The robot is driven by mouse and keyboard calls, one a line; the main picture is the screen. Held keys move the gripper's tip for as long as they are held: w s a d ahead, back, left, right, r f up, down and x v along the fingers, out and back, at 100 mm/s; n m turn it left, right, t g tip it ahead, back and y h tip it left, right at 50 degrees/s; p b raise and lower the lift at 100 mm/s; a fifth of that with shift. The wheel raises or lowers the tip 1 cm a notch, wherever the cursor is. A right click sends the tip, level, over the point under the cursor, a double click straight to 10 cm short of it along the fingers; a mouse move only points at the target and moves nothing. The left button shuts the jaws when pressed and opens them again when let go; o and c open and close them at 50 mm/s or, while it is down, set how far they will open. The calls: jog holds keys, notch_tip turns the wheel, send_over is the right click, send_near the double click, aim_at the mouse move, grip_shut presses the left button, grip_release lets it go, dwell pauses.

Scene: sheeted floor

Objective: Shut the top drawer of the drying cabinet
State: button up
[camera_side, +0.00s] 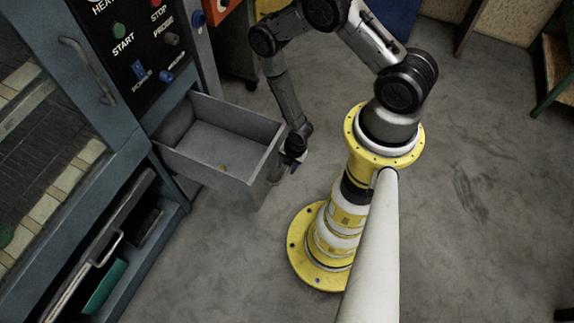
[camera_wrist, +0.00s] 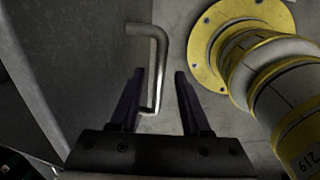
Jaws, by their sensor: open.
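The drying cabinet (camera_side: 122,128) stands at the left of the side view. Its grey top drawer (camera_side: 205,174) is pulled well out, below the control panel. The drawer's front (camera_wrist: 80,60) fills the left of the wrist view, with a bent metal handle (camera_wrist: 160,55) on it. My gripper (camera_side: 291,164) is just outside the drawer front, pointing down. In the wrist view my gripper (camera_wrist: 159,73) is open, and the handle shows between its fingers, nearer the left one. I cannot tell whether a finger touches it.
A lower compartment (camera_side: 105,245) of the cabinet is open and holds a green item. My yellow and white base stands close to the right of the gripper. The floor (camera_side: 480,220) farther right is clear.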

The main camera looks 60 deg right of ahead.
jog(key=shift+c, duration=0.2)
grip_shut()
dwell(1.1)
